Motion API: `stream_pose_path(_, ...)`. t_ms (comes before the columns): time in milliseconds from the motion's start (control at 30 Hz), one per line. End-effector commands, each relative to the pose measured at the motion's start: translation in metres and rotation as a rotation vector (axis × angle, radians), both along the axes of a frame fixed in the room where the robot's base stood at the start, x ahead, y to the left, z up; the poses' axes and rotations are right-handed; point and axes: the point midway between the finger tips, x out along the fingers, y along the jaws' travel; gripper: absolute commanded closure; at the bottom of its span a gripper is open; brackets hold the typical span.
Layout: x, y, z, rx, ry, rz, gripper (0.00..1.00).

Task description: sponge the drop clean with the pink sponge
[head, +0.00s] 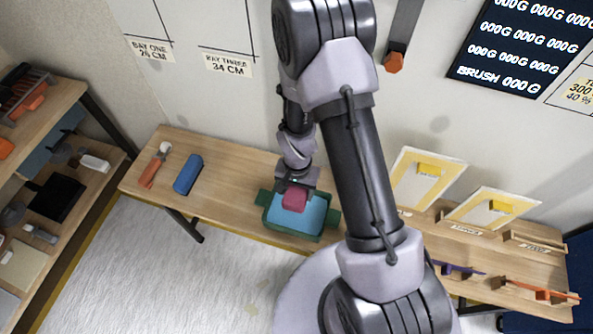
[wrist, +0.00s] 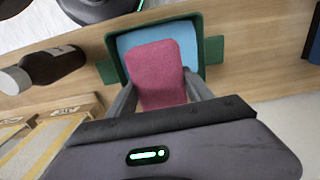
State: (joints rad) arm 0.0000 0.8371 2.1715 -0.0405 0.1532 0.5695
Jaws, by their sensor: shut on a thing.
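The pink sponge (head: 294,198) is held in my gripper (head: 296,190) over the green tray (head: 268,220) on the bench. In the wrist view the sponge (wrist: 158,70) sits between the two fingers of my gripper (wrist: 159,100), which touch its sides. The green tray (wrist: 202,28) lies beneath it, with blue water (wrist: 190,40) inside. I cannot tell whether the sponge touches the water. The wall (head: 230,100) behind the bench has faint greyish spots; I cannot tell which of them is the drop.
A blue roll-shaped block (head: 188,174) and an orange-handled tool (head: 155,165) lie left on the bench (head: 225,165). Framed boards with yellow blocks (head: 428,170) stand at right. A dark bottle (wrist: 40,68) shows in the wrist view. A shelf (head: 90,165) is far left.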

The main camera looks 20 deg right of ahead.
Motion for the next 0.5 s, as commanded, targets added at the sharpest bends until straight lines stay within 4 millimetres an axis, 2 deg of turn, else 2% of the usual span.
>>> stream_pose_path(267,-0.002,0.000,-0.020,0.000,-0.001,-0.025,0.83)
stream_pose_path(500,-0.003,0.000,-0.057,0.000,0.001,-0.024,0.83)
